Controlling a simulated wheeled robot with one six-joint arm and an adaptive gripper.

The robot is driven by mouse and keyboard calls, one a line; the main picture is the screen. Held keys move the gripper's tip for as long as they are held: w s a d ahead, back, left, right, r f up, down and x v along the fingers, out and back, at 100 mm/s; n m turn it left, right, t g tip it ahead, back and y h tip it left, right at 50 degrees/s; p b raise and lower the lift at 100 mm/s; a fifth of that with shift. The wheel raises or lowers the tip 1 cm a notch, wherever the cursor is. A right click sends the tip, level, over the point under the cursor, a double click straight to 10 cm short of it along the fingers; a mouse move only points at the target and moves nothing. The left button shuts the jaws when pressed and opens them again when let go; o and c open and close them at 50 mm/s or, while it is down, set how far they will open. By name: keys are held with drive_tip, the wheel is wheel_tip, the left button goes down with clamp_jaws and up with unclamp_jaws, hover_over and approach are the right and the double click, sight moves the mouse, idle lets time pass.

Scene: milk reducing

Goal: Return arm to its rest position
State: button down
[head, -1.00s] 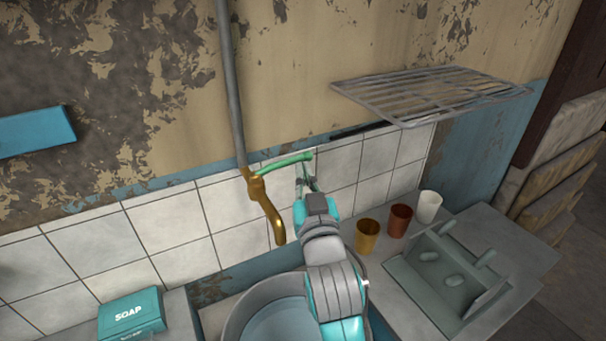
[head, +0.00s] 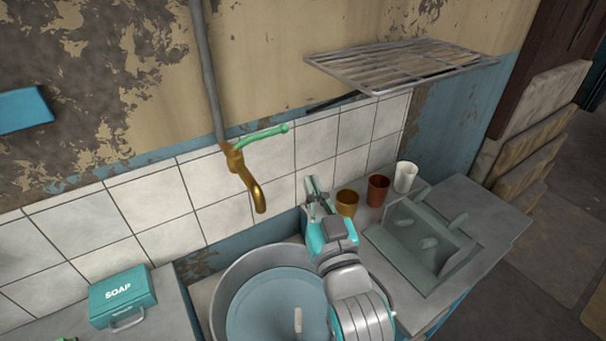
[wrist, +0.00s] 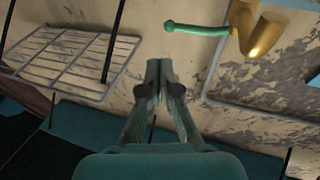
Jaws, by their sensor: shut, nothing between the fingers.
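My gripper (head: 316,190) is above the right rim of the round metal basin in the head view, just left of the yellow-brown cup. Its fingers point up toward the tiled wall. In the wrist view my gripper (wrist: 159,68) has its fingertips together, with nothing between them. The gripper is apart from the brass tap (head: 247,180) and its green handle (head: 262,134), which are to its upper left. The tap (wrist: 257,30) and green handle (wrist: 196,29) also show at the top of the wrist view.
The basin (head: 228,283) holds bluish water and a pale upright object (head: 298,320). Yellow-brown (head: 347,202), red-brown (head: 378,190) and white (head: 405,176) cups stand beside a grey tray (head: 440,275). A wire rack (head: 400,65) hangs above. A soap box (head: 123,297) is left.

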drive_tip(key=shift+s+d+f, duration=0.1)
drive_tip(key=shift+s+d, duration=0.15)
drive_tip(key=shift+s, duration=0.15)
drive_tip(key=s+d+f+m+g+h, duration=0.1)
drive_tip(key=s+d+f+h, duration=0.1)
drive_tip(key=s+d+f, duration=0.55)
drive_tip(key=s+d+f+g+h, duration=0.1)
drive_tip(key=s+d+f, duration=0.3)
drive_tip(key=s+f, duration=0.7)
drive_tip(key=s+d+f+m+g+h, duration=0.1)
drive_tip(key=s+d+f, duration=0.2)
drive_tip(key=s, duration=0.7)
drive_tip(key=s+d+f+m+g+h, duration=0.1)
drive_tip(key=s+d+f+h, duration=0.1)
drive_tip(key=s, duration=0.9)
drive_tip(key=shift+s+d+f+g, duration=0.15)
drive_tip(key=shift+d+f+g, duration=0.15)
drive_tip(key=shift+d+f, duration=0.45)
drive_tip(key=shift+a, duration=0.1)
